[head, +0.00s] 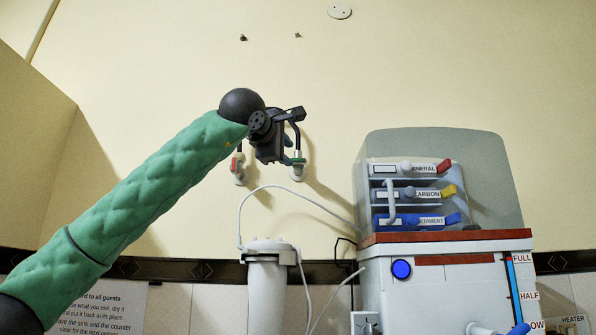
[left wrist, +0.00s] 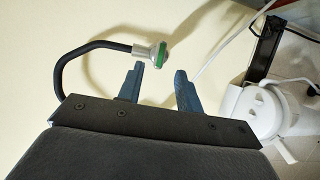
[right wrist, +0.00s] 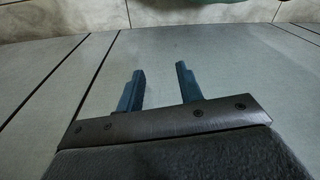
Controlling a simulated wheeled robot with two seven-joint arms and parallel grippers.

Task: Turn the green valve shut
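The green valve (head: 295,161) is on a wall tap with a bent black pipe, at the centre of the head view. It also shows in the left wrist view (left wrist: 155,54), just beyond the fingertips and roughly in line with the gap. My left gripper (left wrist: 159,69) is open and empty, and I see no contact with the valve. In the head view my left gripper (head: 272,143) is in front of the wall between the two taps and hides part of the pipes; its fingers are hard to make out. My right gripper (right wrist: 160,69) is open and empty.
A red valve (head: 237,163) is on a similar tap to the left, close to my left gripper. A white filter canister (head: 268,285) with hoses is below. A purifier (head: 440,230) with labelled cartridges stands at the right. The right wrist view shows grey panels (right wrist: 220,60).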

